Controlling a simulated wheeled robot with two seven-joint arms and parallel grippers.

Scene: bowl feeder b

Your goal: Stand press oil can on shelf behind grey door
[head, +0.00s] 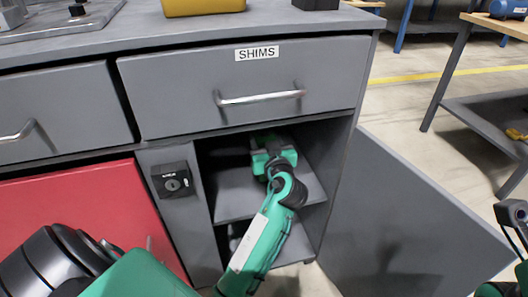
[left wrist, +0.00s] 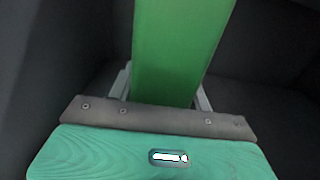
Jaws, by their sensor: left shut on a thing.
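My left gripper (head: 268,144) reaches into the open compartment under the SHIMS drawer, above the shelf (head: 238,198). In the left wrist view a tall, smooth green body, the press oil can (left wrist: 178,55), stands between the grey fingers. The left gripper is shut on it. The can's ends are out of that view, and I cannot tell whether its base touches the shelf. In the head view my gripper and arm largely hide the can. The grey door (head: 405,225) stands wide open to the right. Only parts of my right arm show at the right edge.
The SHIMS drawer (head: 180,95) is closed above the compartment. A red door (head: 75,215) and a lock box (head: 174,181) are to the left. Dark compartment walls flank the gripper. A yellow bin (head: 203,6) stands on the worktop. A workbench (head: 462,60) is at right.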

